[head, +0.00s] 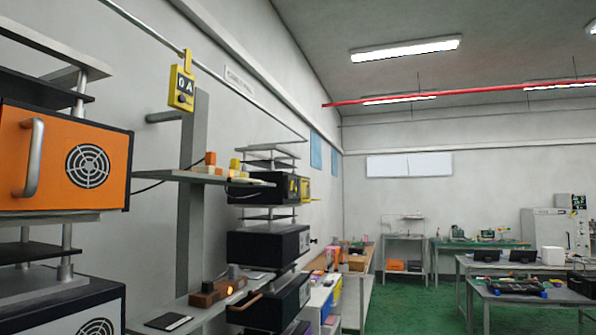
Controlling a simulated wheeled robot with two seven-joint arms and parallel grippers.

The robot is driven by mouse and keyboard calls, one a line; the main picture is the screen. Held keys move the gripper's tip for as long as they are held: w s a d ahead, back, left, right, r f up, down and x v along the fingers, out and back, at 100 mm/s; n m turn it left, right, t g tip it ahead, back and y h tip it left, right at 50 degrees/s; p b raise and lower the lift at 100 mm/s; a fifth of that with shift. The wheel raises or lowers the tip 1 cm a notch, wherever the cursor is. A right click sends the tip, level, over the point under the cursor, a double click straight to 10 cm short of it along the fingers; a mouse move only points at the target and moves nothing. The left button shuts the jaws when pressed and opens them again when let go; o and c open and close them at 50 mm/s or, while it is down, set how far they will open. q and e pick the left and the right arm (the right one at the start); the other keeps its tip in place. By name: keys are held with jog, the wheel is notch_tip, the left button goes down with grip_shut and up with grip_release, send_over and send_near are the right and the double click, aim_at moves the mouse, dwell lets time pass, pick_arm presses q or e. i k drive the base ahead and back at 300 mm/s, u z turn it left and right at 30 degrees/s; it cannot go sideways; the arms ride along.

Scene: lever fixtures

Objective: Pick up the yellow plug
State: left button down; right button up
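Small yellow blocks (236,168) sit on the upper wall shelf (185,177), beside an orange piece (210,159). They are too small for me to tell whether one is the yellow plug. A yellow meter (181,88) marked "0A" hangs from a rail, above the shelf. Neither of my grippers is in view.
An orange unit (65,155) with a handle and fan grille stands in a rack close at left. Black units (268,243) are stacked beyond the shelf. Green floor (400,305) is open at centre right, before grey tables.

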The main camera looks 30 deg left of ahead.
aim_at(236, 163)
jog(key=z, duration=0.05)
jog(key=i, duration=1.05)
jog(key=u, duration=2.3)
